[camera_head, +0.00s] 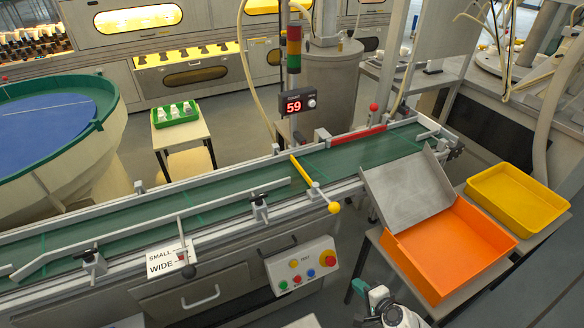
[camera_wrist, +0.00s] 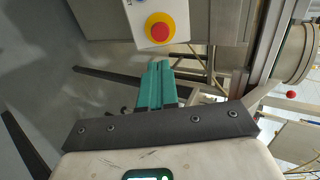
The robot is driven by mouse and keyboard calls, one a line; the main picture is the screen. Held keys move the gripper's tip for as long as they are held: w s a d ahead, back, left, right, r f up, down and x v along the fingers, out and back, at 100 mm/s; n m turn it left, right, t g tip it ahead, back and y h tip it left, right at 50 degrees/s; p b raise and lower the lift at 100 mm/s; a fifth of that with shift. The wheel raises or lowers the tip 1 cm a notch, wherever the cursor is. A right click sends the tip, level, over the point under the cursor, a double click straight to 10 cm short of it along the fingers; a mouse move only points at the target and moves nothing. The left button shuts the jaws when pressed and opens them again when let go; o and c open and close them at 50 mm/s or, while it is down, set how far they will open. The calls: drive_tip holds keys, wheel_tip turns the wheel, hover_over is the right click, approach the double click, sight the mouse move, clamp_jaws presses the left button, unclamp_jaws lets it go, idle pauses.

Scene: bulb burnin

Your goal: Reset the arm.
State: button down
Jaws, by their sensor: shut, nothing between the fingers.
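My gripper (camera_head: 374,296) shows at the bottom of the head view, in front of the conveyor and left of the orange bin. In the wrist view its green fingers (camera_wrist: 159,84) are together and empty, with floor and machine side beyond them. The gripper touches nothing that I can see.
The green conveyor (camera_head: 230,190) runs across the scene, with a control panel (camera_head: 302,267) on its front. A red stop button (camera_wrist: 159,31) is just beyond the fingers. A metal chute (camera_head: 407,190) slopes into the orange bin (camera_head: 455,245); a yellow tray (camera_head: 517,196) stands to its right.

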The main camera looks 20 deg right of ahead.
drive_tip(key=s+a+r+n+g+y+p, duration=0.1)
drive_tip(key=s+a+r+n+g+y, duration=0.1)
drive_tip(key=s+a+r+n+g, duration=0.25)
drive_tip(key=s+a+r+n+g+y, duration=0.1)
drive_tip(key=s+a+r+n+g, duration=0.1)
drive_tip(key=s+a+n, duration=0.35)
drive_tip(key=s+d+r+n+g+h, duration=0.1)
drive_tip(key=s+r+n+g+h, duration=0.2)
drive_tip(key=s+r+n, duration=0.4)
drive_tip(key=s+r+g, duration=0.1)
drive_tip(key=s+r, duration=0.1)
drive_tip(key=s, duration=0.2)
drive_tip(key=shift+s+n+p, duration=0.3)
drive_tip(key=shift+s+p, duration=0.05)
drive_tip(key=shift+p, duration=0.05)
